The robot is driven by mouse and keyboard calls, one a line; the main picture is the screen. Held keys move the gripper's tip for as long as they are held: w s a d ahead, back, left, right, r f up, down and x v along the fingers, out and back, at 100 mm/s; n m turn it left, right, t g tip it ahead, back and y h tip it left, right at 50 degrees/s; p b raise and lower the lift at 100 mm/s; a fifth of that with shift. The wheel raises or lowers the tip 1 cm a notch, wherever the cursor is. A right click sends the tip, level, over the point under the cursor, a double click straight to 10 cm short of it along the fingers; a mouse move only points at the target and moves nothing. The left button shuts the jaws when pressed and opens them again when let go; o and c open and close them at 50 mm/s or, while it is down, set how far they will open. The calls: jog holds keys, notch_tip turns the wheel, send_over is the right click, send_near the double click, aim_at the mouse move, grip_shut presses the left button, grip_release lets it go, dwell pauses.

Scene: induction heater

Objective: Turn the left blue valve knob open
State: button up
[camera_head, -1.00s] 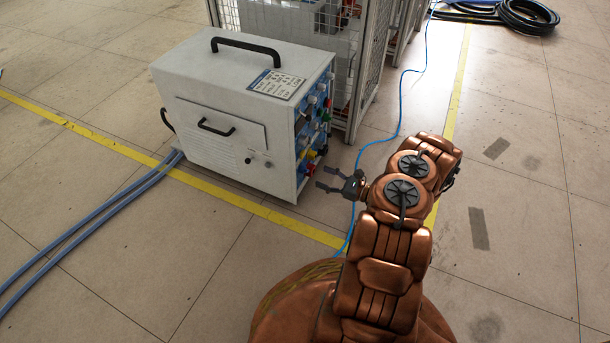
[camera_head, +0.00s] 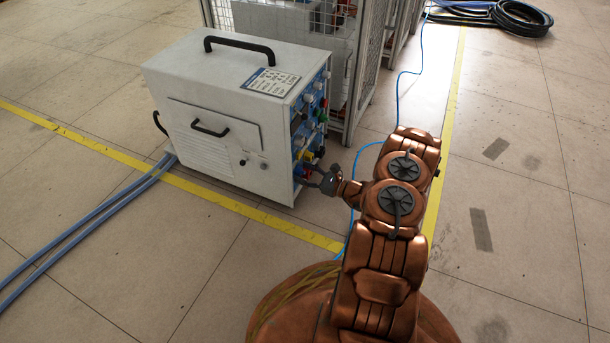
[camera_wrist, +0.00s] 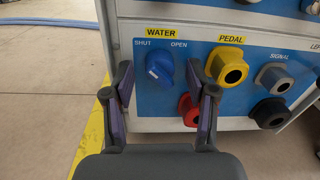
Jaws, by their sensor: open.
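The blue valve knob (camera_wrist: 159,68) is on the lower front panel of the white heater cabinet (camera_head: 215,85), under a yellow "WATER" label with "SHUT" to its left and "OPEN" to its right. Its pointer is tilted toward the lower left in the wrist view. My gripper (camera_wrist: 161,85) is open, with one finger on each side of the knob in the picture. In the head view my gripper (camera_head: 308,176) is close to the panel's lower part, and the knob is too small to make out there.
Right of the knob are a yellow "PEDAL" socket (camera_wrist: 228,67), a red fitting (camera_wrist: 189,109) and several grey sockets. A wire-mesh cage (camera_head: 365,60) stands behind the cabinet. A thin blue cable (camera_head: 397,105) and thick blue hoses (camera_head: 90,225) lie on the floor.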

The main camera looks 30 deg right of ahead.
jog(key=shift+c, duration=0.3)
grip_shut()
jog(key=shift+m+p, duration=0.35)
jog(key=shift+m, duration=0.15)
jog(key=m, duration=1.6)
jog(key=shift+r+g+y, duration=0.15)
jog(key=shift+g+y, duration=0.15)
jog(key=shift+g, duration=0.1)
jog(key=shift+m, duration=0.3)
